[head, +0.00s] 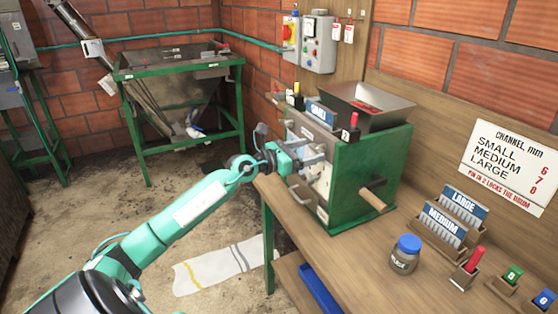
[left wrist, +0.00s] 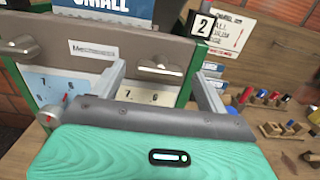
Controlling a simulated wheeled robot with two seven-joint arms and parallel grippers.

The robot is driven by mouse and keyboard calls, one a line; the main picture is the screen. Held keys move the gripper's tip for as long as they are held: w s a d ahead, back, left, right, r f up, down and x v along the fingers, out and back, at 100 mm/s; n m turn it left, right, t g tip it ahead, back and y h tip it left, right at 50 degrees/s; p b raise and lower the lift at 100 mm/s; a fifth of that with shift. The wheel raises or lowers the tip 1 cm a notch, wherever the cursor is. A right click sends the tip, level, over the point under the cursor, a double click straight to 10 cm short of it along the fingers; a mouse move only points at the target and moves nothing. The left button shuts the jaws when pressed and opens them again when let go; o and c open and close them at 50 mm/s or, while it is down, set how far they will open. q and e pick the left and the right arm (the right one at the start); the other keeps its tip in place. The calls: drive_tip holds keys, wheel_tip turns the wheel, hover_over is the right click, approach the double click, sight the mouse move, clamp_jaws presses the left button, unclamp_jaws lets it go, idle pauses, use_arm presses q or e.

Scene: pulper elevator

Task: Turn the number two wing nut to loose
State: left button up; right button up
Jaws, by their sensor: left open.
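The pulper (head: 352,185) is a green-sided machine with a grey hopper, standing on the wooden bench. In the left wrist view its grey front plate (left wrist: 75,42) carries two metal wing nuts. One wing nut (left wrist: 158,66) lies on the right half, nearer the black tag marked 2 (left wrist: 203,25); the other wing nut (left wrist: 25,44) is on the left. My left gripper (left wrist: 160,76) is open, its fingers either side of the right wing nut in the picture; contact is not clear. In the head view my left gripper (head: 308,156) is at the pulper's front, hiding the nut. My right gripper is out of view.
White scales with numbers (left wrist: 150,95) show below the plate. A wooden handle (head: 372,198) sticks out of the pulper's side. A blue-lidded jar (head: 405,254) and a rack of blue plates (head: 450,225) stand on the bench. A control box (head: 309,42) hangs behind.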

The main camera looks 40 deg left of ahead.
use_arm(q)
drive_tip(key=b+v, duration=0.3)
drive_tip(key=v, duration=0.8)
drive_tip(key=shift+b, duration=0.4)
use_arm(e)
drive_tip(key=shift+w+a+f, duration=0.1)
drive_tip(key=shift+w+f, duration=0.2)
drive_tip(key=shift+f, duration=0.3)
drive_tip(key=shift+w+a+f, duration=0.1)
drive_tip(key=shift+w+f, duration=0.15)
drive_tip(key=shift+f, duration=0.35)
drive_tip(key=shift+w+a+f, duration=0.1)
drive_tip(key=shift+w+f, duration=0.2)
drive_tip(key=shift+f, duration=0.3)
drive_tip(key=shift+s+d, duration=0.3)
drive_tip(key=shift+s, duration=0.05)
